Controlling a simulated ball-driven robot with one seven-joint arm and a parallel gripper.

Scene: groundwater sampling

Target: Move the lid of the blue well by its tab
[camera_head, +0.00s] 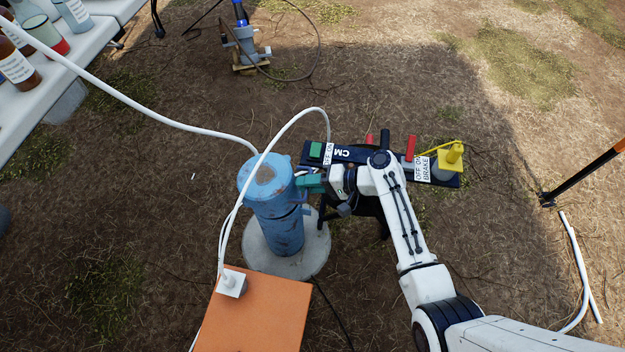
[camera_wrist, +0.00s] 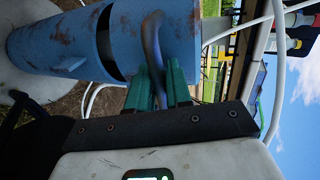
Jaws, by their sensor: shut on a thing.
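The blue well (camera_head: 278,232) is an upright, rust-marked pipe on a round concrete pad (camera_head: 262,252). Its lid (camera_head: 266,176) covers the top in the head view. In the wrist view the well (camera_wrist: 60,45) lies sideways, with a dark slit between it and the lid (camera_wrist: 182,30). My gripper (camera_head: 306,183) reaches the lid's right side from the right. In the wrist view its green fingers (camera_wrist: 159,76) are shut on the curved blue tab (camera_wrist: 152,38). The tab's end between the fingers is partly hidden.
An orange box (camera_head: 255,312) with a white plug stands in front of the well. A white cable (camera_head: 185,125) loops past the lid. A black panel (camera_head: 345,153) with switches is behind my wrist. A white table (camera_head: 90,40) with bottles stands at upper left.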

